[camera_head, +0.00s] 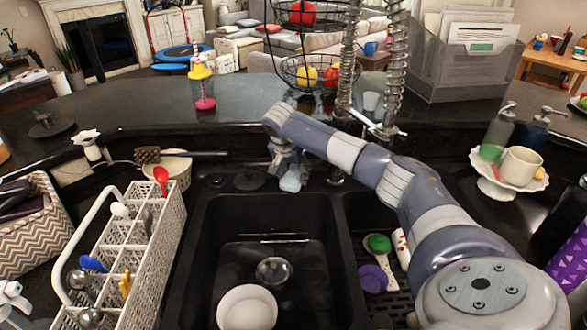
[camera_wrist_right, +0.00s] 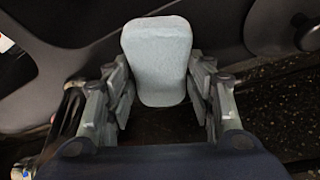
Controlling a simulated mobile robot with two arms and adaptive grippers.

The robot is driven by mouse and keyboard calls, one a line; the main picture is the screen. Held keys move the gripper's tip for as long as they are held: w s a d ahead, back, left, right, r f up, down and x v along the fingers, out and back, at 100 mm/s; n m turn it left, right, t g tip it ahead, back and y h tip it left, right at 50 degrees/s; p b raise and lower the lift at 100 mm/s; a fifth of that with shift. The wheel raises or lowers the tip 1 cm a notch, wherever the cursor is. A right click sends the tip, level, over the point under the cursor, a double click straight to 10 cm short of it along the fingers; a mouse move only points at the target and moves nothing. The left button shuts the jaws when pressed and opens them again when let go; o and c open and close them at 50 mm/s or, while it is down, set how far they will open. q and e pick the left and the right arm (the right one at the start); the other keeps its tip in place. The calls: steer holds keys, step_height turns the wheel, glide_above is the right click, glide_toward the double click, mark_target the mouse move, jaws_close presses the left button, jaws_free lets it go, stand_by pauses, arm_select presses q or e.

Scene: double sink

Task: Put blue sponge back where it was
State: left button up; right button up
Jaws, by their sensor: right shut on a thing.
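The pale blue sponge (camera_wrist_right: 157,60) stands between the fingers of my right gripper (camera_wrist_right: 160,95) in the wrist view. The fingers are shut on its two sides. In the head view my right gripper (camera_head: 287,160) hangs over the back rim of the sink, near the divider between the basins. The sponge (camera_head: 292,180) shows pale below it, partly hidden by the gripper. A grey-white part at the lower left edge of the head view looks like my left gripper (camera_head: 12,298); it is cut off, and its fingers cannot be read.
The left basin (camera_head: 215,235) holds a white plate (camera_head: 247,308). The right basin holds scrubbers (camera_head: 379,243), partly behind my right arm. A white cutlery basket (camera_head: 172,228) stands left of the sink. A cake stand with a mug (camera_head: 521,166) stands at the right.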

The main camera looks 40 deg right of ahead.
steer(key=shift+f, duration=0.2)
steer(key=o, duration=0.8)
steer(key=shift+r, duration=0.3)
steer(key=b+v, duration=0.2)
steer(key=v, duration=0.9)
steer(key=shift+a+r+b, duration=0.2)
steer(key=shift+r+b, duration=0.1)
steer(key=shift+r, duration=0.05)
steer(key=shift+s, duration=0.1)
